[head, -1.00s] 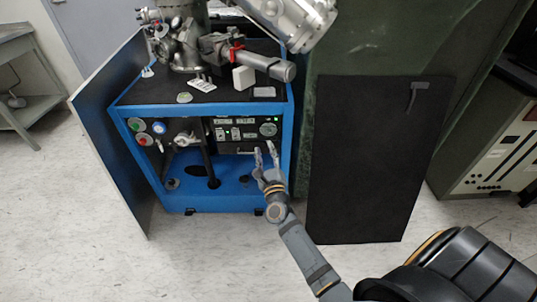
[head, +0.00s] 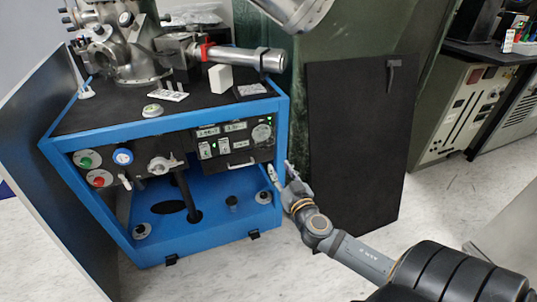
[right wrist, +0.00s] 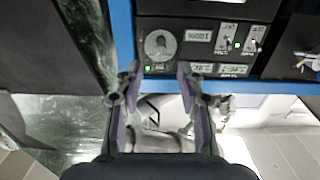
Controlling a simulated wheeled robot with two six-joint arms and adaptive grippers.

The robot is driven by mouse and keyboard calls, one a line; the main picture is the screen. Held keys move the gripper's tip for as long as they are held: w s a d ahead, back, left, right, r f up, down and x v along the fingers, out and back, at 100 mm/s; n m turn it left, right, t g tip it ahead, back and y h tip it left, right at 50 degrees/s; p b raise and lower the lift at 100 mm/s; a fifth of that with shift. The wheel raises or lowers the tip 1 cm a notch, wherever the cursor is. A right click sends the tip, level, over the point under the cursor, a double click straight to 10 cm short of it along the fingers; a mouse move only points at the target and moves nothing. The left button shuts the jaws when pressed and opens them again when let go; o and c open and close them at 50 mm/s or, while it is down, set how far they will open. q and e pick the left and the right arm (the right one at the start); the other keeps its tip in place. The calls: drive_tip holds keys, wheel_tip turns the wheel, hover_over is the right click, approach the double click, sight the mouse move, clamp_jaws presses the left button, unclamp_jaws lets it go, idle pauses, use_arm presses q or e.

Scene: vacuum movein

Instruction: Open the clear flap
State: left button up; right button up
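The control panel (head: 233,143) is black, with small displays, switches and a round dial (head: 262,132), set in the front of the blue cart (head: 205,245). In the right wrist view the dial (right wrist: 161,45) and switches (right wrist: 240,38) show upside down. I cannot make out a clear flap for certain. My right gripper (head: 281,170) is just below and right of the panel, by the cart's right front post. In the right wrist view its fingers (right wrist: 158,82) are apart, with nothing held between them, below the dial in the picture. My left gripper is not in view.
A grey door (head: 55,170) stands swung out at the cart's left. Metal vacuum parts (head: 125,45) stand on the cart's top. A black board (head: 355,150) leans against the green cabinet (head: 345,35) at right. Pale floor (head: 225,275) in front of the cart is clear.

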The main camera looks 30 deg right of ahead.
sight(267, 149)
drive_tip(key=x, duration=0.9)
drive_tip(key=shift+w, duration=0.4)
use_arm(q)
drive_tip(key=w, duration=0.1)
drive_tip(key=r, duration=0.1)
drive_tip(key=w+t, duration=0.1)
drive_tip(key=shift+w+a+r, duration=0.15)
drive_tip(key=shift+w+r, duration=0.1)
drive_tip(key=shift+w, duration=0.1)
use_arm(e)
clamp_jaws()
